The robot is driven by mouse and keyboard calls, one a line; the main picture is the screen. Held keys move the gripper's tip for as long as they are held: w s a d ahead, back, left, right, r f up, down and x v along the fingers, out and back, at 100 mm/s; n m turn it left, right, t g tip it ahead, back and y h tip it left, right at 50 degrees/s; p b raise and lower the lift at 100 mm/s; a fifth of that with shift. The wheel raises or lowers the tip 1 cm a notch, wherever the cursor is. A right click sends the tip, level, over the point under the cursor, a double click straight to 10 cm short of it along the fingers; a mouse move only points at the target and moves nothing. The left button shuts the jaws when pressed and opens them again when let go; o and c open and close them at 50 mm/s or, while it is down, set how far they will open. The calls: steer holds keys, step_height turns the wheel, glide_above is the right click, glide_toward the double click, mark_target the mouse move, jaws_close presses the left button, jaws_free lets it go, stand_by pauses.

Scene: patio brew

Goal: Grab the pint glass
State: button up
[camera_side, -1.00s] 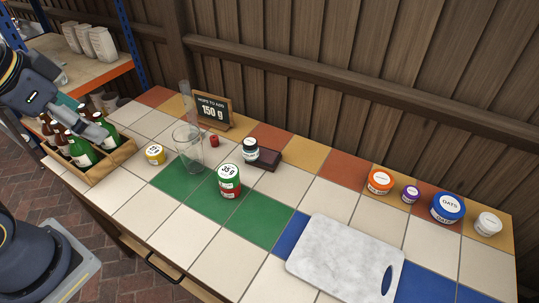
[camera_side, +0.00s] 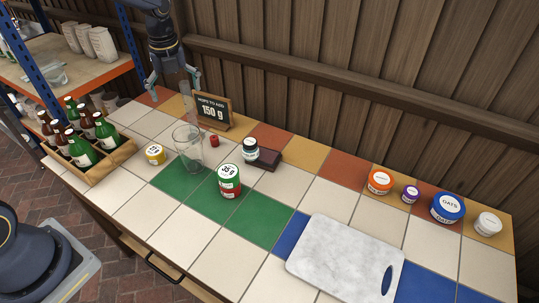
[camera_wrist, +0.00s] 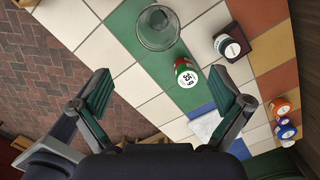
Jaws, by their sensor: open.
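The clear pint glass (camera_side: 188,158) stands upright and looks empty on the tiled table, at the edge of the green tiles. It also shows from above at the top of the wrist view (camera_wrist: 158,30). My gripper (camera_side: 174,90) is open with nothing held. It hangs above the back left of the table, behind and above the glass, well apart from it. In the wrist view, its two spread fingers (camera_wrist: 163,97) lie below the glass in the picture, with tiles and a gap between.
A green-and-red labelled tin (camera_side: 229,182) stands right of the glass, a yellow-lidded jar (camera_side: 155,154) left. A bottle crate (camera_side: 98,170) is at left, a marble board (camera_side: 343,258) at front right.

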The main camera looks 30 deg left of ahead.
glide_toward(187, 137)
steer(key=s+d+f, duration=0.2)
step_height(187, 137, down, 5)
steer(key=shift+w+f, duration=0.1)
steer(key=shift+w, duration=0.1)
steer(key=c, duration=1.5)
steer(key=shift+c, duration=0.4)
